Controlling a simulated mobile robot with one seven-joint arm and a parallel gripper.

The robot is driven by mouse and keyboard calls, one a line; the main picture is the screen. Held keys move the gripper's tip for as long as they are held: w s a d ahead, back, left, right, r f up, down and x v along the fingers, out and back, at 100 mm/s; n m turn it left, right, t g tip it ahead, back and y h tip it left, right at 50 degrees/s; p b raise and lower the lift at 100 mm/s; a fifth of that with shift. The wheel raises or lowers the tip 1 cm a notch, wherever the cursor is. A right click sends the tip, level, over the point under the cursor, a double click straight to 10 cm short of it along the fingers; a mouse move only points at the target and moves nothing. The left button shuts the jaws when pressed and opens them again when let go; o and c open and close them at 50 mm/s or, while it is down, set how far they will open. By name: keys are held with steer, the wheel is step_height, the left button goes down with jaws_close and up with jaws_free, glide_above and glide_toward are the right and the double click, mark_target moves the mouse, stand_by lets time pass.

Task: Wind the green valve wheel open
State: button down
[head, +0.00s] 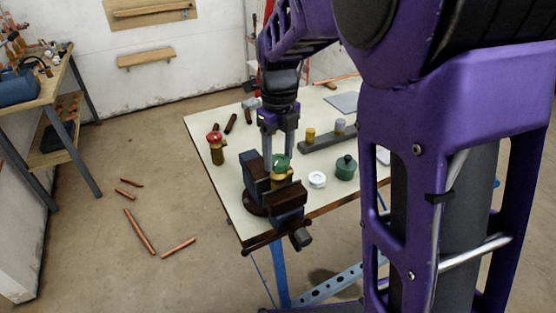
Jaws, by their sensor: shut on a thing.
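The green valve wheel (281,162) tops a brass valve body (279,176) held in a dark bench vise (288,200) at the table's front edge. My gripper (279,158) points straight down from above, with its two fingers reaching to the wheel. It is shut on the green wheel. The fingers hide part of the wheel, and the vise jaws hide the lower valve body.
On the pale workbench (207,124) stand a red-topped brass valve (215,147), a dark green pot (346,168), a white ring (317,179) and a grey holder (325,138) with cylinders. Copper pipes (139,231) lie on the floor.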

mark_target(279, 159)
steer(key=n, duration=0.6)
steer(key=shift+n, duration=0.3)
steer(key=n, duration=1.3)
steer(key=shift+s+f, duration=0.1)
steer(key=n, duration=0.6)
steer(key=shift+n, duration=0.3)
steer(key=shift+c, duration=1.6)
jaws_free()
steer(key=shift+f, duration=0.1)
steer(key=shift+r, duration=3.7)
